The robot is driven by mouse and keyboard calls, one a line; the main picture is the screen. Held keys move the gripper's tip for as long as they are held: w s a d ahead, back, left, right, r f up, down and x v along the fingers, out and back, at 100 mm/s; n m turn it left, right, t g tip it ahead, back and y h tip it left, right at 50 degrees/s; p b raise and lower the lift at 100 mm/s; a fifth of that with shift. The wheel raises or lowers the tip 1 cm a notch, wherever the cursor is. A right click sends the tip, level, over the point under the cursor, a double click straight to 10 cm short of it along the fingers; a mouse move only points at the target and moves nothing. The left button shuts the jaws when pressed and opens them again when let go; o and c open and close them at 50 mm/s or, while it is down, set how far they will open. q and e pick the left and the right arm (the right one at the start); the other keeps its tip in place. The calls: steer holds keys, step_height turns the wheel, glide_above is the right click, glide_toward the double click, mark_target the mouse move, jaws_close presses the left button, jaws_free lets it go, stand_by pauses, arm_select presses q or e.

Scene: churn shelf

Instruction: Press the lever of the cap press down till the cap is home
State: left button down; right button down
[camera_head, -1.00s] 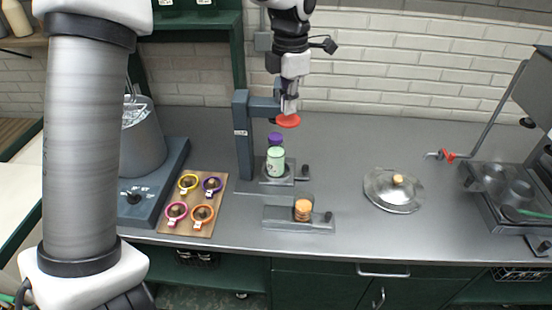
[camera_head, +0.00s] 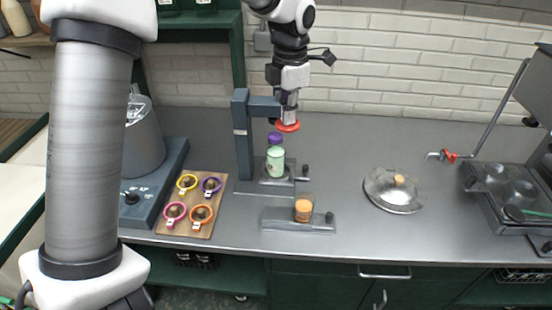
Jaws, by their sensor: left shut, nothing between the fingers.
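The cap press (camera_head: 243,135) is a dark blue-grey stand on the counter with an arm reaching right. Its lever ends in a red round pad (camera_head: 287,127). A pale green bottle (camera_head: 275,164) stands upright on the press base, with a purple cap (camera_head: 274,138) at its top. I cannot tell how far the cap sits on the neck. My left gripper (camera_head: 289,117) is shut and empty, pointing down with its tips at the red pad, seemingly touching it. My right gripper is not in view.
A wooden board (camera_head: 218,190) with several coloured rings lies left of the press. A small stand (camera_head: 275,225) with an orange-brown stack (camera_head: 303,211) is in front. A glass-lidded dish (camera_head: 380,202) is to the right. Open counter lies between dish and press.

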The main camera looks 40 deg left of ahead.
mark_target(288, 129)
arm_select(q)
steer(key=shift+f, duration=0.1)
steer(key=shift+f+b, duration=0.35)
steer(key=shift+f, duration=0.35)
steer(key=shift+f+b, duration=0.3)
steer(key=shift+f, duration=0.65)
steer(key=shift+s+f, duration=0.1)
steer(key=shift+f, duration=0.15)
steer(key=shift+f+b, duration=0.3)
steer(key=shift+f, duration=0.15)
